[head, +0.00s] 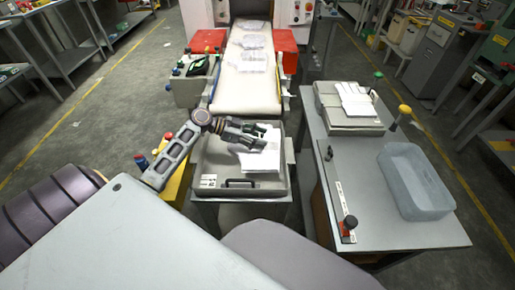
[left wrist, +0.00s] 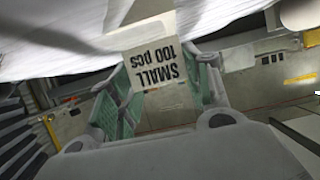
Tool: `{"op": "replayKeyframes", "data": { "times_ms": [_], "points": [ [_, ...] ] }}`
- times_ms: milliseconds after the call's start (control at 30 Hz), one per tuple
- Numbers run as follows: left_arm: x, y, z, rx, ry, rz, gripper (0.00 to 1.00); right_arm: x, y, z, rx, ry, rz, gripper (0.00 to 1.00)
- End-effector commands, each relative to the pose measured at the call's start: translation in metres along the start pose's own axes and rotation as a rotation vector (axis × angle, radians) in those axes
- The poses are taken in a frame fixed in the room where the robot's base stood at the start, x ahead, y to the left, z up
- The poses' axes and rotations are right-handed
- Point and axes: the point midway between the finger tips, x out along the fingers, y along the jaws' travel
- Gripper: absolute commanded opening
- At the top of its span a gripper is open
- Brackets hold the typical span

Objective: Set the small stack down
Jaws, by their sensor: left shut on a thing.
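My left gripper (head: 262,137) is shut on the small stack (head: 263,158), a sheaf of thin white film pieces. The stack is over the grey flat case (head: 211,168) in front of the conveyor; I cannot tell whether it touches the case. In the left wrist view the white stack (left wrist: 60,25) spans the top, with an upside-down label (left wrist: 158,70) reading "SMALL 100 pcs" between the green-padded fingers. My right gripper is not in view.
A conveyor (head: 252,85) carries clear film pieces between two red boxes. On the right-hand table (head: 375,235), a second grey case (head: 350,124) bears white sheets (head: 357,101). A translucent bin (head: 415,180) and knobbed posts also stand there. The near table surface is mostly clear.

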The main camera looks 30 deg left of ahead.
Motion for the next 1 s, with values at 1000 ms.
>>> {"op": "replayKeyframes", "data": {
  "times_ms": [1000],
  "points": [
    [0.021, 0.0, 0.05, 0.001, 0.0, -0.001, 0.05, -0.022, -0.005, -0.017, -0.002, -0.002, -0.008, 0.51]
  ]
}}
